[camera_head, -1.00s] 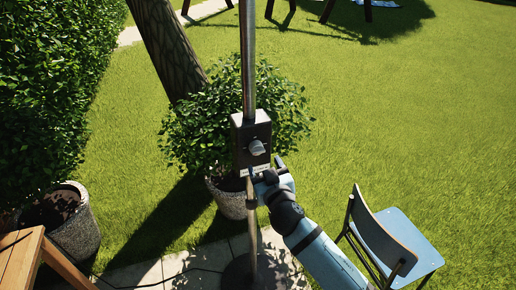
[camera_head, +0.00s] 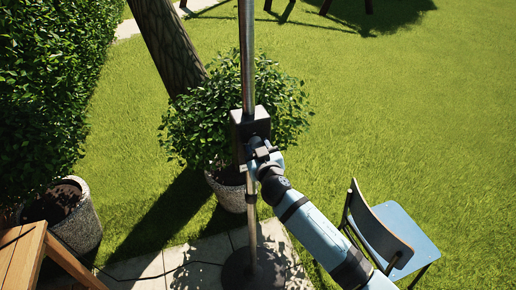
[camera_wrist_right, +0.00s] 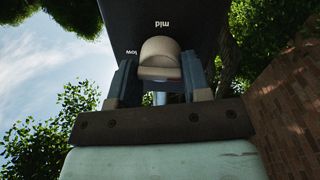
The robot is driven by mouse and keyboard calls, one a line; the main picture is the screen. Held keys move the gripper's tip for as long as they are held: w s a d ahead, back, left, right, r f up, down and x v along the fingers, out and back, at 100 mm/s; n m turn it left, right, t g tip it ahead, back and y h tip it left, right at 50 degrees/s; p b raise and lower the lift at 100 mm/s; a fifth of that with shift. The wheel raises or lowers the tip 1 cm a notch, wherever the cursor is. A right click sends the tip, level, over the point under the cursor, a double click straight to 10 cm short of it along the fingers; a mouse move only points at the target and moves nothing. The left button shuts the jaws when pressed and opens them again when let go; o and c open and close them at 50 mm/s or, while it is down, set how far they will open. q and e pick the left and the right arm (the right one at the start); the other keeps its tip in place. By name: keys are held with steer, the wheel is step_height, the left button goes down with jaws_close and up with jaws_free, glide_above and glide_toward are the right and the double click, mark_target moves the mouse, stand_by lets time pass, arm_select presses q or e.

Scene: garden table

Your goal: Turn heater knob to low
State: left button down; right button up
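The heater is a steel pole (camera_head: 247,60) with a dark control box (camera_head: 250,120) on it. In the right wrist view the box (camera_wrist_right: 205,22) carries the labels "mid" and "low", which appear upside down. A pale rounded knob (camera_wrist_right: 160,52) is on the box, just below "mid" in that view. My right gripper (camera_head: 258,150) is at the front of the box and hides the knob in the head view. In the wrist view my right gripper (camera_wrist_right: 160,75) has its fingers apart, one on each side of the knob; I cannot tell whether they touch it. My left gripper is not in view.
A potted bush (camera_head: 190,130) stands right behind the pole. A blue chair (camera_head: 385,235) is at the lower right, near my right arm. A wooden table (camera_head: 20,255) corner and a stone pot (camera_head: 75,220) are at the lower left. A cable lies on the paving.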

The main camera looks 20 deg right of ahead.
steer(key=shift+n, duration=0.4)
steer(key=shift+d+f+m+y+p, duration=0.1)
steer(key=shift+m+y+p, duration=0.4)
steer(key=shift+m, duration=5.45)
steer(key=shift+f+m+y+p, duration=0.1)
steer(key=shift+m+y+p, duration=0.35)
steer(key=shift+m, duration=5.55)
steer(key=shift+d+f+m+y+p, duration=0.2)
steer(key=shift+m+p, duration=0.5)
steer(key=shift+m, duration=5.25)
steer(key=shift+a+r, duration=0.15)
